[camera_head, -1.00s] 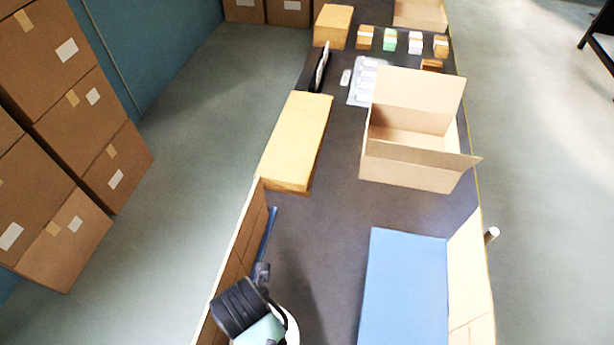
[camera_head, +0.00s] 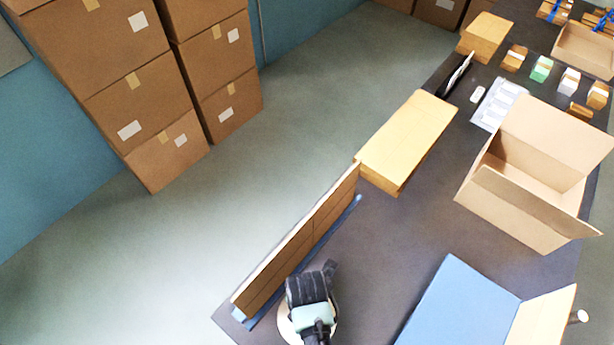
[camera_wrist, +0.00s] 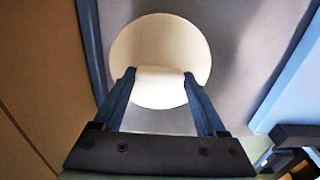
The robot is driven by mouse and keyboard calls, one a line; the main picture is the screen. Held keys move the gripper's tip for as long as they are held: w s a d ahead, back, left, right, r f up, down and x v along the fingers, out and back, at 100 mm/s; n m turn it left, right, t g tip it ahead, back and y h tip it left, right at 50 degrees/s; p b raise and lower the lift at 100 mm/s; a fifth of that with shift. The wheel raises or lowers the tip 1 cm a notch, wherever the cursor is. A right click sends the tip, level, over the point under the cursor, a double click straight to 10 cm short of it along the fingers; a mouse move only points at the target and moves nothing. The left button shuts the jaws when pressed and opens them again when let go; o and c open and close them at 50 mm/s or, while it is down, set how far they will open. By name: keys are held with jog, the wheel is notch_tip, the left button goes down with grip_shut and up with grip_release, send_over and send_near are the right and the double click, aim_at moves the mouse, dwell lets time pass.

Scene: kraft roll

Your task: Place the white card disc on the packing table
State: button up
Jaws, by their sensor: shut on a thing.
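The white card disc (camera_wrist: 160,35) lies under my gripper in the wrist view, with a pale raised piece at its near side between the fingers. My gripper (camera_wrist: 159,74) is shut on the disc at this piece. In the head view the disc (camera_head: 291,329) shows only as a pale rim around my dark wrist (camera_head: 308,291), which hides the fingertips. The disc is over the dark packing table (camera_head: 370,240), near its left edge; I cannot tell whether it touches the surface.
A cardboard panel (camera_head: 300,240) with a blue strip (camera_head: 335,222) at its foot stands left of my gripper. A blue sheet (camera_head: 460,305) is to the right. An open carton (camera_head: 510,210) and a yellowish box (camera_head: 405,140) stand farther back. Dark tabletop between them is clear.

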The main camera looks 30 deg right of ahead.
jog(key=shift+f, duration=0.15)
jog(key=o, duration=1.4)
jog(key=shift+c, duration=0.2)
notch_tip(320, 180, up, 12)
jog(key=shift+r, duration=0.2)
